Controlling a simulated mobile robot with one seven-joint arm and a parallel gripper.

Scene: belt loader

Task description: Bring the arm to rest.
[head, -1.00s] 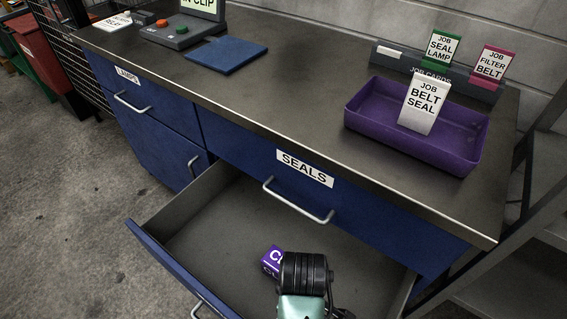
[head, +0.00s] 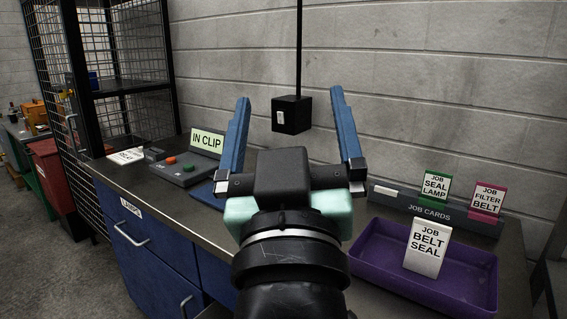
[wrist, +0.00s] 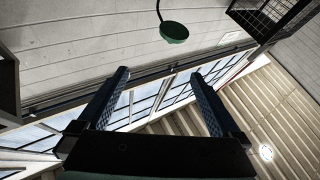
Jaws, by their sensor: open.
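My gripper (head: 288,125) is raised above the workbench in the head view, its two blue fingers spread apart and pointing up. Nothing is between them. In the wrist view the open fingers (wrist: 165,95) frame only the upper wall, windows and ceiling. My arm rises in front of the bench and hides part of its top and front.
The bench (head: 180,205) carries a purple tray (head: 375,275) with a "JOB BELT SEAL" card (head: 427,246), a job card rack (head: 425,212) and a button box (head: 178,168) with an "IN CLIP" sign (head: 207,141). A black box (head: 291,115) hangs by the wall. A mesh cage (head: 105,80) stands left.

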